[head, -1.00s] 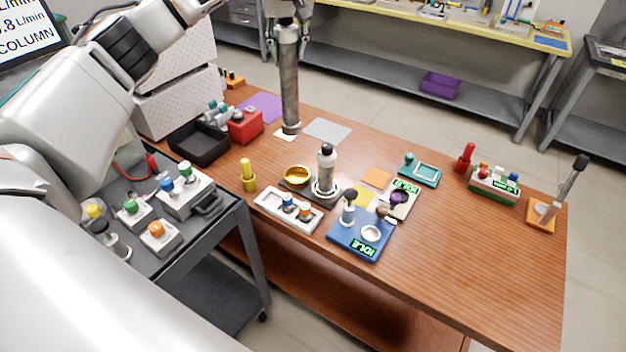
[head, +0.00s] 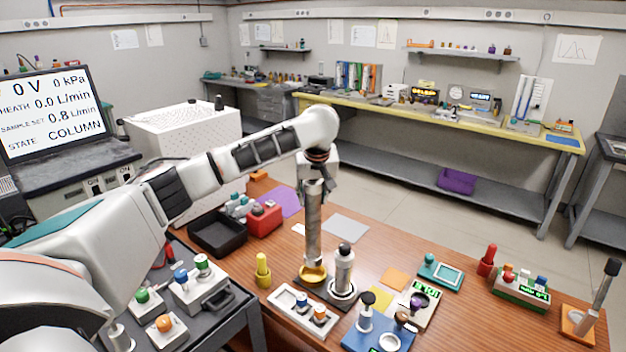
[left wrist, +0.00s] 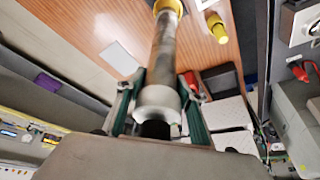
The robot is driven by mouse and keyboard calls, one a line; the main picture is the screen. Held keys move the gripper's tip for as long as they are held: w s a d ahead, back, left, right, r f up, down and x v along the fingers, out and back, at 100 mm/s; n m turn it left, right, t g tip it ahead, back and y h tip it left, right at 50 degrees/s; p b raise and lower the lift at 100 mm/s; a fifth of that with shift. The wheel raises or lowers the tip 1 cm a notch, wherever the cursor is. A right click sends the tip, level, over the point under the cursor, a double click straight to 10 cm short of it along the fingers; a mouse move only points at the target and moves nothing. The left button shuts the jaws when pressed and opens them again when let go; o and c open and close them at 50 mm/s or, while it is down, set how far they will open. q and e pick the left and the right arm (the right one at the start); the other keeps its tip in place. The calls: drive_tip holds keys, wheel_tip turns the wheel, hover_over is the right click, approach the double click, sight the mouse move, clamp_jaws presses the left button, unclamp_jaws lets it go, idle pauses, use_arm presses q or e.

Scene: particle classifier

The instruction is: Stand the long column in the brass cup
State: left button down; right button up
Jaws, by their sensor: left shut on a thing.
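The long column (head: 313,225) is a grey metal tube, hanging about upright. My left gripper (head: 318,186) is shut on its upper end. Its lower end is at the brass cup (head: 313,274), a gold bowl on a dark base; whether it rests on the cup's floor I cannot tell. In the left wrist view the fingers (left wrist: 158,100) close around the column (left wrist: 163,55), and its far end meets the gold cup (left wrist: 168,6). My right gripper is not in view.
A shorter black-capped metal cylinder (head: 344,266) stands close right of the cup. A yellow peg (head: 262,272) stands to the left, and a white tray of knobs (head: 302,311) lies in front. A blue device (head: 378,337) is at front right.

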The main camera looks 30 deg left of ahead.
sight(313, 216)
use_arm(q)
drive_tip(key=shift+f, duration=2.75)
drive_tip(key=shift+w+f, duration=0.1)
drive_tip(key=shift+f, duration=0.4)
drive_tip(key=c, duration=1.8)
unclamp_jaws()
drive_tip(key=shift+f, duration=0.3)
drive_tip(key=o, duration=0.4)
drive_tip(key=shift+o, duration=0.2)
drive_tip(key=shift+r, duration=0.1)
drive_tip(key=shift+d+r, duration=0.1)
drive_tip(key=shift+r, duration=0.15)
drive_tip(key=v, duration=1.1)
drive_tip(key=shift+s+r, duration=0.25)
drive_tip(key=shift+s, duration=0.05)
